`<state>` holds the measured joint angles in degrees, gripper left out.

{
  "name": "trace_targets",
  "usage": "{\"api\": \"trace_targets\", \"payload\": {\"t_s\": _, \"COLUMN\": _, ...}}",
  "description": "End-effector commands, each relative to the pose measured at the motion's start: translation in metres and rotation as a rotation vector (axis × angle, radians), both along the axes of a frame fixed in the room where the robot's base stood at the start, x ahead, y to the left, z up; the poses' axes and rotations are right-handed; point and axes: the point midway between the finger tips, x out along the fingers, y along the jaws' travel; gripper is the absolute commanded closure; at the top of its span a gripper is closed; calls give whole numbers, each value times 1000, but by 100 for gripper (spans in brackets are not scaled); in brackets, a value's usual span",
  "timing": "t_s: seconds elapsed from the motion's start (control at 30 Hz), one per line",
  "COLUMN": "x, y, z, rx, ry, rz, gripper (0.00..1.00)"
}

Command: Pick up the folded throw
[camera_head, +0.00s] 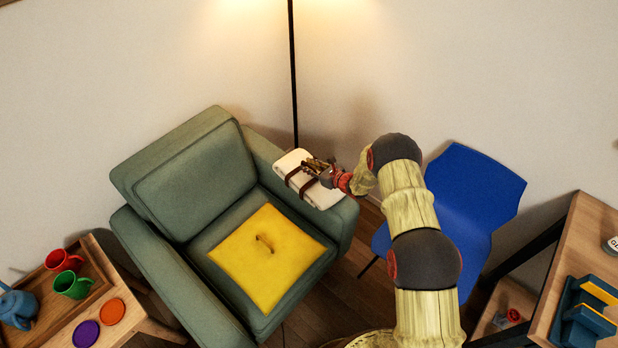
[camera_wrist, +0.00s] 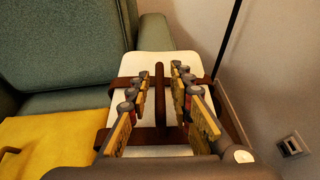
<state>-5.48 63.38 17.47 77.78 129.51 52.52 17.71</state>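The folded throw (camera_head: 297,167) is a white bundle with dark brown straps, lying on the right arm of the green armchair (camera_head: 195,172). In the wrist view the throw (camera_wrist: 155,64) fills the middle, and a brown strap handle (camera_wrist: 160,90) runs lengthwise along its centre. My gripper (camera_head: 314,165) is over the throw. In the wrist view my gripper (camera_wrist: 161,75) is open, with one finger on each side of the handle and a gap to it on both sides. Whether the fingertips touch the throw cannot be told. The fingers hide parts of the straps.
A yellow cushion (camera_head: 268,262) lies on the armchair seat. A black lamp pole (camera_head: 294,80) stands behind the throw. A blue chair (camera_head: 475,195) is right of the armchair, beside my arm. A wooden table (camera_head: 140,312) with cups is at left, a desk (camera_head: 580,235) at right.

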Motion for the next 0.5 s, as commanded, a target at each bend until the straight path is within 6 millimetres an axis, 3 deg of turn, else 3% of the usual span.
{"api": "trace_targets", "payload": {"t_s": 0.33, "x": 0, "y": 0, "z": 0, "rx": 0, "ry": 0, "rz": 0, "gripper": 100}}
{"api": "trace_targets", "payload": {"t_s": 0.5, "x": 0, "y": 0, "z": 0, "rx": 0, "ry": 0, "rz": 0, "gripper": 100}}
